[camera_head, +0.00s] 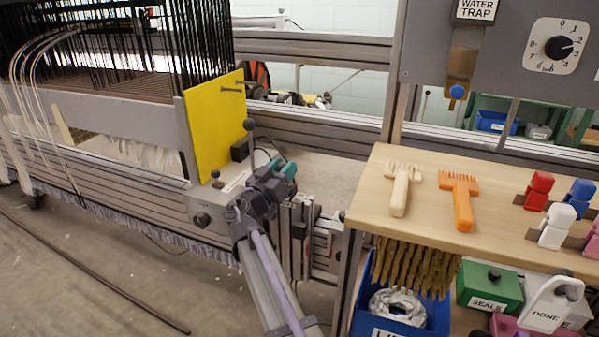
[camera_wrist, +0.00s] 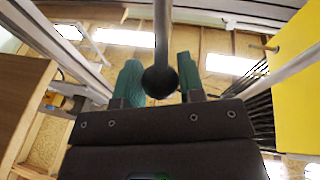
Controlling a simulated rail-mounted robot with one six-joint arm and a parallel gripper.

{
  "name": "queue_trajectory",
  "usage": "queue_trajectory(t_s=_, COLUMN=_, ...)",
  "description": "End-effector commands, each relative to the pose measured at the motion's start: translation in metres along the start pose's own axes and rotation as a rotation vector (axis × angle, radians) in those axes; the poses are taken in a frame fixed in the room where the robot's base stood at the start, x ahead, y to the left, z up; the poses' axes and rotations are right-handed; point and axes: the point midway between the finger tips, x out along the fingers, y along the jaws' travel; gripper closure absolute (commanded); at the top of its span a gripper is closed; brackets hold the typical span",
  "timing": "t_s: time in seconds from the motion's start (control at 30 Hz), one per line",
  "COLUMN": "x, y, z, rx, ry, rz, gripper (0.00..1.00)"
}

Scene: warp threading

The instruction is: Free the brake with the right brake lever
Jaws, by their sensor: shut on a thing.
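The brake lever is a thin grey rod (camera_head: 252,148) with a black ball knob (camera_head: 249,124). It stands beside the yellow panel (camera_head: 212,122), above a grey control box (camera_head: 207,208). My gripper (camera_head: 284,170), dark with teal fingers, is low and to the right of the knob in the head view. In the wrist view, a rod and black ball (camera_wrist: 160,82) show between the two teal fingers of my gripper (camera_wrist: 159,80). My gripper is shut on the lever. The contact itself is hard to see, and the lever's foot is partly hidden.
A wooden shelf (camera_head: 366,203) with combs and coloured blocks stands close on the right. Below it are a blue bin (camera_head: 408,325) and a green SEALS box (camera_head: 489,290). The loom with dark warp threads (camera_head: 200,50) is at left. The floor at front left is mostly clear.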

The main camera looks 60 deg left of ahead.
Motion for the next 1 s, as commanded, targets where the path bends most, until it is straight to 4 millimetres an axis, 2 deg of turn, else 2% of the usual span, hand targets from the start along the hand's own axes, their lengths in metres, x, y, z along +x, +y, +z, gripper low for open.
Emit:
queue_trajectory(t_s=0.5, x=-0.041, y=0.009, z=0.018, rx=0.001, ry=-0.008, rz=0.006, gripper=1.0)
queue_trajectory(t_s=1.0, x=-0.056, y=0.01, z=0.029, rx=0.002, ry=-0.009, rz=0.006, gripper=1.0)
